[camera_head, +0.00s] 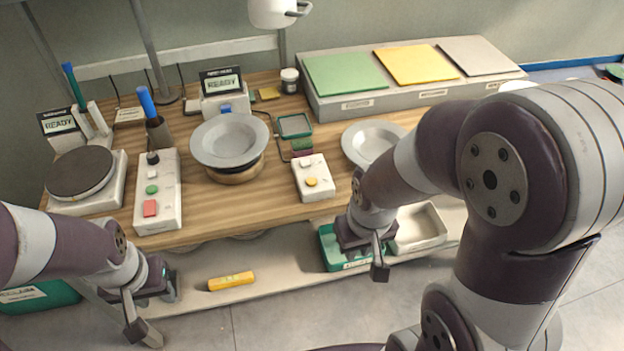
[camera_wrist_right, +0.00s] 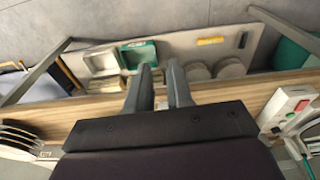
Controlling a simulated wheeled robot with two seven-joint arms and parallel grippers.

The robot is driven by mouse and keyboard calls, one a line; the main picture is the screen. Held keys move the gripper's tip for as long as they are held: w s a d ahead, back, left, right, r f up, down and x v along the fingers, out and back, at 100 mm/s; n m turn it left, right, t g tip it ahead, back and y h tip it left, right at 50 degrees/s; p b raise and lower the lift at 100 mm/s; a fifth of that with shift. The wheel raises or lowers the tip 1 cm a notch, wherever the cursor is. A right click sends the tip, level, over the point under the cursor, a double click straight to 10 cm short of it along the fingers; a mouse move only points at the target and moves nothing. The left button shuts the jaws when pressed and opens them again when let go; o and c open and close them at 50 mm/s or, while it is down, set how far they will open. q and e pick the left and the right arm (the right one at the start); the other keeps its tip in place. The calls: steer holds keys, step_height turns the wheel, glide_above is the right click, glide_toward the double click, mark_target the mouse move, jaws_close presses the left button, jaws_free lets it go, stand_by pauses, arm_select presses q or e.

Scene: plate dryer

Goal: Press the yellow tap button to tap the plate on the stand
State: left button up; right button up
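The yellow button (camera_head: 312,182) sits on a small white box (camera_head: 314,193) near the table's front edge, with a pale button behind it. A grey plate (camera_head: 229,138) rests on a round wooden stand (camera_head: 238,175) left of that box. My right gripper (camera_head: 366,254) is in front of the table edge, right of and nearer than the yellow button, and touches nothing visible. In the right wrist view its fingers (camera_wrist_right: 159,75) stand apart with nothing held. My left gripper (camera_head: 156,308) hangs in front of the table at lower left, fingers apart and empty. The yellow button cannot be made out in the wrist view.
A white box (camera_head: 168,200) with red and green buttons stands left of the plate. A second grey plate (camera_head: 372,142) lies behind my right arm. A green tray (camera_head: 330,248) and a yellow block (camera_head: 231,281) are on the lower shelf. A green frame (camera_head: 295,126) stands behind the yellow-button box.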

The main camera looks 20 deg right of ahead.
jaws_close()
stand_by(1.4)
